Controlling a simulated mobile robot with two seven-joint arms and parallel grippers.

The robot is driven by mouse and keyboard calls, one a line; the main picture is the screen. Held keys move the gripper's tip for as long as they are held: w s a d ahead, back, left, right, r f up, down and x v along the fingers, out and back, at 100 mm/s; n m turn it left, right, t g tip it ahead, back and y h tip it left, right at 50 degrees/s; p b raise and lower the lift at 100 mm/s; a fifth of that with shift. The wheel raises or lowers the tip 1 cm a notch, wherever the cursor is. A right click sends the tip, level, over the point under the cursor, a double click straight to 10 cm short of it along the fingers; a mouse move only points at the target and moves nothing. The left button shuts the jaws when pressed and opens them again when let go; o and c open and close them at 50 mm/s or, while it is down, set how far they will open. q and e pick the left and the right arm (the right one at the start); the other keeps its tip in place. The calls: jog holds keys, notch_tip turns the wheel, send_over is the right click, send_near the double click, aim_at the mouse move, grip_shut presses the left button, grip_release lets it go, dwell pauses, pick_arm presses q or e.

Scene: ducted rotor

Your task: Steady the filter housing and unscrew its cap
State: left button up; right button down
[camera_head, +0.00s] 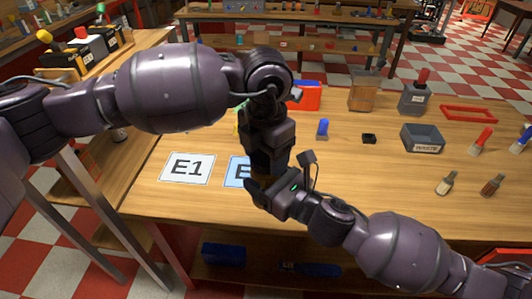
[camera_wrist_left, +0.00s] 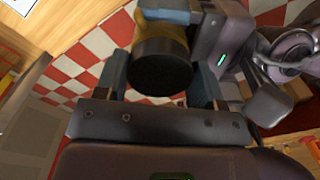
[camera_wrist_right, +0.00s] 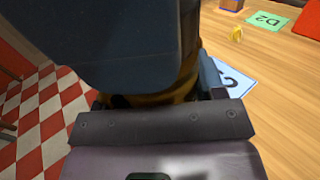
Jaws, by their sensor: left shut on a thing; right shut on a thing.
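The filter housing is an amber cylinder with a black cap, almost wholly hidden behind my grippers in the head view. In the left wrist view the black cap (camera_wrist_left: 163,72) sits between the fingers of my left gripper (camera_wrist_left: 160,84), and the amber housing (camera_wrist_left: 168,36) shows beyond it. In the head view my left gripper (camera_head: 268,162) reaches down from above, shut on the cap. My right gripper (camera_head: 262,188) comes from the lower right, just below it, shut on the housing. In the right wrist view amber housing (camera_wrist_right: 168,96) shows between its fingers, partly covered by my left gripper.
A white E1 card (camera_head: 187,168) and a partly covered blue card (camera_head: 238,172) lie near the front table edge. A red box (camera_head: 305,96) stands behind.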

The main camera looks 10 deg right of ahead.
pick_arm(q)
jog(key=n, duration=0.3)
jog(key=shift+w+r, duration=0.15)
jog(key=shift+w, duration=0.05)
pick_arm(e)
jog(key=shift+s+a+r, duration=0.1)
jog(key=shift+s+a, duration=0.2)
jog(key=shift+a, duration=0.05)
pick_arm(q)
jog(key=shift+r, duration=0.3)
pick_arm(e)
jog(key=shift+d, duration=0.1)
pick_arm(q)
jog(key=shift+d+r, duration=0.1)
jog(key=shift+r, duration=0.4)
jog(key=shift+s+r, duration=0.1)
jog(key=shift+r, duration=0.05)
pick_arm(e)
jog(key=shift+w+d, duration=0.1)
jog(key=shift+w, duration=0.1)
pick_arm(q)
jog(key=shift+r, duration=0.15)
